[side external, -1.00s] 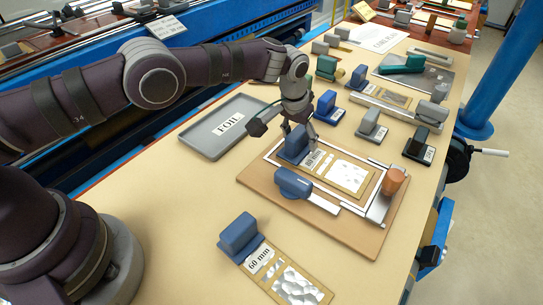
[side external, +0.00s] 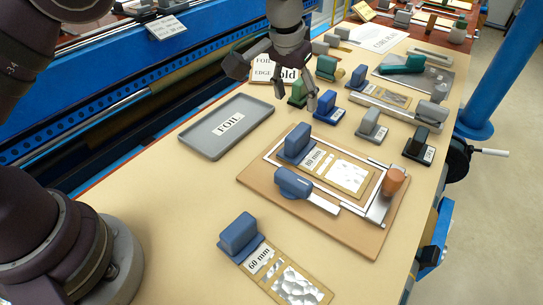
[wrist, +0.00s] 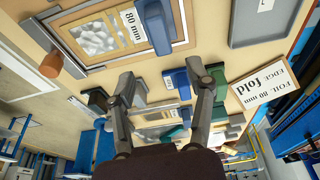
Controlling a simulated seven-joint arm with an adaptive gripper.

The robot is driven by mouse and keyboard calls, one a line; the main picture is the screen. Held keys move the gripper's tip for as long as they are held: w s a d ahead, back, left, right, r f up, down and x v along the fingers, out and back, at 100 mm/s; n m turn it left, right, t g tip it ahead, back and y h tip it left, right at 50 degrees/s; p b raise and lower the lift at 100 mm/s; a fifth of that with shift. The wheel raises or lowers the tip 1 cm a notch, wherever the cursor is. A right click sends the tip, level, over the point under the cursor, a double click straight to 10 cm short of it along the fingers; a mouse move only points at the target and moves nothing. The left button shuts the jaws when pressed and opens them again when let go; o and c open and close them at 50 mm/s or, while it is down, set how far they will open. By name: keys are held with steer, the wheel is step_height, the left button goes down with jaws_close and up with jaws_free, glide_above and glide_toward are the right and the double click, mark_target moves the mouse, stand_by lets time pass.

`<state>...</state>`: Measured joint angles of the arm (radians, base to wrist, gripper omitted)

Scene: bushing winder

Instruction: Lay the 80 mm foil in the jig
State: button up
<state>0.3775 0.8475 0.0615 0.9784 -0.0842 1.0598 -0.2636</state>
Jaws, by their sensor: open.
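The 80 mm foil (side external: 350,174) is a silvery sheet on a tan card with a blue block handle (side external: 297,143) and an "80 mm" label. It lies inside the metal frame of the jig (side external: 262,178), a brown board with a blue-handled slide and an orange-brown knob; in the wrist view the foil (wrist: 95,38) also lies within the frame. My gripper (side external: 293,95) is open and empty, up and behind the jig, above the small blocks. In the wrist view its two fingers (wrist: 162,78) are spread apart, with the foil beyond them.
A 60 mm foil (side external: 295,282) with a blue handle lies at the front. A grey FOIL tray (side external: 222,127) is left of the jig. Several handled blocks, such as a blue one (side external: 328,106), stand behind it. A "FOIL 80 mm EDGE fold" sign (wrist: 266,85) stands near the tray.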

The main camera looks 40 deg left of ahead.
steer(key=s+a+r+t, duration=0.1)
steer(key=s+a+r, duration=0.6)
steer(key=r, duration=0.2)
steer(key=s+a, duration=0.2)
steer(key=s, duration=0.5)
steer(key=s+a+f+t, duration=0.1)
steer(key=s+a, duration=0.1)
steer(key=s, duration=0.5)
steer(key=shift+a+f+t, duration=0.25)
steer(key=shift+f+t, duration=0.05)
